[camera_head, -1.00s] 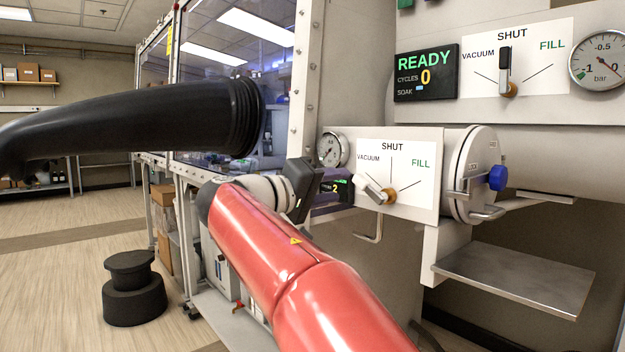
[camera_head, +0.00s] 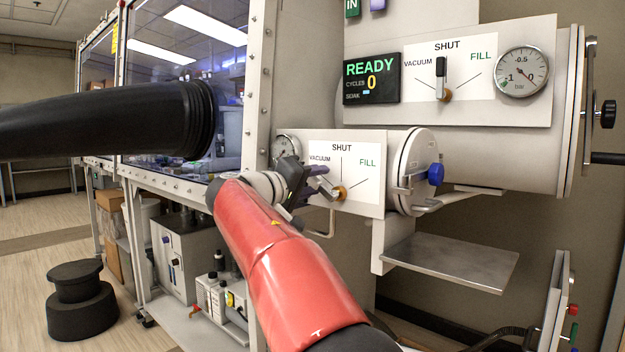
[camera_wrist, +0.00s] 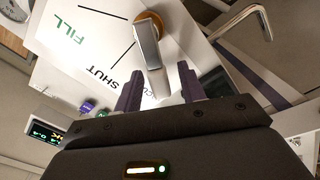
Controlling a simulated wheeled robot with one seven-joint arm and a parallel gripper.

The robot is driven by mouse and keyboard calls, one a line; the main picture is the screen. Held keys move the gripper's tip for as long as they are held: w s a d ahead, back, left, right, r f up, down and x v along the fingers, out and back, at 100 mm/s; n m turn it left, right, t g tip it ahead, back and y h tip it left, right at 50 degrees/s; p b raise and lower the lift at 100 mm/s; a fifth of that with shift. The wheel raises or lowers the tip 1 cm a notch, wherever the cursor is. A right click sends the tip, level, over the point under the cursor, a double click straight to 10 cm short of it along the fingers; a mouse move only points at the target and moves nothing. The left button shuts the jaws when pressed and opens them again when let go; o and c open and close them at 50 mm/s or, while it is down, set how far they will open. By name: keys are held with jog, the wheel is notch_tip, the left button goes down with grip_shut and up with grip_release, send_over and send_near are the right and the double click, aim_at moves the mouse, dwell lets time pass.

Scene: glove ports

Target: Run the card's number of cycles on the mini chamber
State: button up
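The mini chamber (camera_head: 408,195) is the lower, smaller cylinder, with a blue-knobbed round door. Its white valve plate (camera_head: 359,188) reads VACUUM, SHUT and FILL. Its metal valve lever (camera_wrist: 146,45) has a brass hub (camera_head: 341,193) and lies toward VACUUM in the wrist view. My gripper (camera_wrist: 159,85) is open. Its two purple fingers stand around the lever's free end, with gaps showing; I see no grip. In the head view my gripper (camera_head: 321,180) covers part of the plate. The mini display (camera_wrist: 45,131) shows in the wrist view, its text too small to read. I see no card.
The large chamber above has its own valve lever (camera_head: 441,78) at SHUT, a gauge (camera_head: 522,72) and a display (camera_head: 371,79) reading READY, CYCLES 0. A small gauge (camera_head: 286,147) is beside the mini plate. A metal shelf (camera_head: 452,262) juts out below. A black glove (camera_head: 100,120) sticks out left.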

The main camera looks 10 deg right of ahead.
grip_shut()
dwell(0.3)
